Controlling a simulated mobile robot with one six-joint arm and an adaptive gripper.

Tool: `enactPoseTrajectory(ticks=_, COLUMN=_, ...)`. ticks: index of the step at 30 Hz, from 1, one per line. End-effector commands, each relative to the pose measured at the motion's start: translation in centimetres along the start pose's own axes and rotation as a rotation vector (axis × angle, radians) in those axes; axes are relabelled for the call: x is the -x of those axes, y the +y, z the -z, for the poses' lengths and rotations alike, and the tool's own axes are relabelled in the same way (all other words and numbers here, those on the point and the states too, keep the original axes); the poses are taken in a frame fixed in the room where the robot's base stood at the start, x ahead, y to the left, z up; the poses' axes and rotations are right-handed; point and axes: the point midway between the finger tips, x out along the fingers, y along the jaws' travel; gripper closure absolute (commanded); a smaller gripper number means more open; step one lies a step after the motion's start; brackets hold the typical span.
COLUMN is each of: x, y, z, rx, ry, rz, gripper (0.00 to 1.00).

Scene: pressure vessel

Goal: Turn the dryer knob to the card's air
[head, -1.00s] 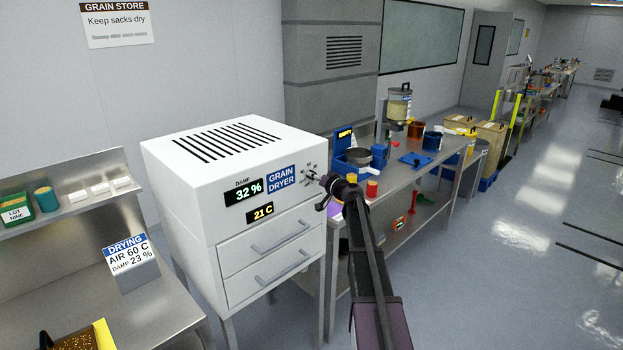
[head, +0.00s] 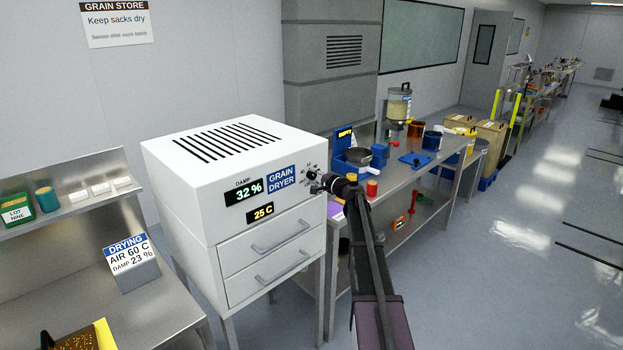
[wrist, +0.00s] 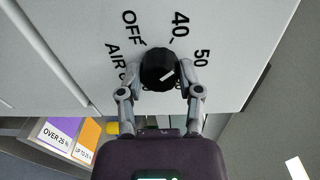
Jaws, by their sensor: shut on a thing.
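The grain dryer (head: 185,190) is a white cabinet whose displays read damp 32 % and 25 C. Its black round knob (wrist: 155,66) sits on the front face, with OFF, 40 and 50 printed around it. My gripper (wrist: 160,76) is shut on the knob, one finger on each side. In the head view my gripper (head: 321,184) is at the dryer's right front. The card (head: 130,259) reads DRYING, AIR 60 C, DAMP 23 %.
Two drawers with handles (head: 281,239) lie below the knob. A steel bench (head: 425,177) with blue trays and jars stands just right of the dryer. A steel table (head: 165,310) with the card stands at left. The floor at right is open.

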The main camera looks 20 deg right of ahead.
Motion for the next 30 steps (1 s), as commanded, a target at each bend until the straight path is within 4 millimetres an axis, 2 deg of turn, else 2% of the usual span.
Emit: enactPoseTrajectory(ticks=30, x=0.07, y=0.23, z=-0.21, rx=-0.962, ry=-0.043, rz=-0.015, gripper=1.0)
